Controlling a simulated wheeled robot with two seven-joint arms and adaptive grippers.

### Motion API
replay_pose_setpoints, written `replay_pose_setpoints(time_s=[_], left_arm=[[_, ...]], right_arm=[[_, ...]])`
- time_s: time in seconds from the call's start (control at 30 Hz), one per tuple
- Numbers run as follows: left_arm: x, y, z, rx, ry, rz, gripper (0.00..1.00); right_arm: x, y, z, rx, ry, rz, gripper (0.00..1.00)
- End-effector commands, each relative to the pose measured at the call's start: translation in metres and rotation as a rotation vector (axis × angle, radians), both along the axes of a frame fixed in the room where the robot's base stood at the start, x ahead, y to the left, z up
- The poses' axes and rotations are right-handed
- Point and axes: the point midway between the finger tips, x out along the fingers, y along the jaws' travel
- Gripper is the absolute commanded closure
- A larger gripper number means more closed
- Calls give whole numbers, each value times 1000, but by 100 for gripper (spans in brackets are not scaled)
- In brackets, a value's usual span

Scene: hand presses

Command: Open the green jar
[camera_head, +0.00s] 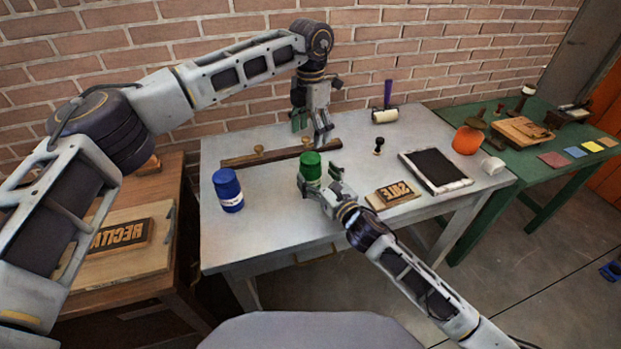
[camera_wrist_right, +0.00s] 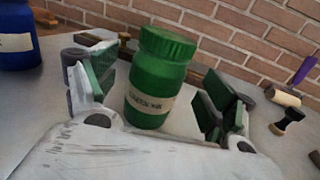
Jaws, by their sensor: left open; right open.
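The green jar (camera_head: 311,168) stands upright on the grey metal table (camera_head: 255,236), with its green lid on; it also shows in the right wrist view (camera_wrist_right: 155,90) with a pale label. My right gripper (camera_head: 318,180) is open, its fingers on either side of the jar; in the wrist view gaps show between the jar and the green pads. My left gripper (camera_head: 310,128) is open and empty, pointing down above and slightly behind the jar.
A blue jar (camera_head: 228,190) stands left of the green jar. A wooden rail (camera_head: 270,155) with knobs lies behind. To the right are a small black stamp (camera_head: 378,146), a type block (camera_head: 393,195), a dark framed slab (camera_head: 436,170) and a roller (camera_head: 385,115).

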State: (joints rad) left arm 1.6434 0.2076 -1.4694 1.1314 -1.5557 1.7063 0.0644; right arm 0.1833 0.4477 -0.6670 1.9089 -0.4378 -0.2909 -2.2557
Motion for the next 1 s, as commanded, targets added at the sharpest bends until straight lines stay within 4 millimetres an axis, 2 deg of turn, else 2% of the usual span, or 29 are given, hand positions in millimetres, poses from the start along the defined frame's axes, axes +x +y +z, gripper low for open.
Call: replay_pose_setpoints(time_s=[0.33,0.8,1.0], left_arm=[[0,0,0,0,0,0,28],[0,0,0,0,0,0,28],[0,0,0,0,0,0,28]], right_arm=[[25,15,0,0,0,1,16],[30,18,0,0,0,1,16],[30,18,0,0,0,1,42]])
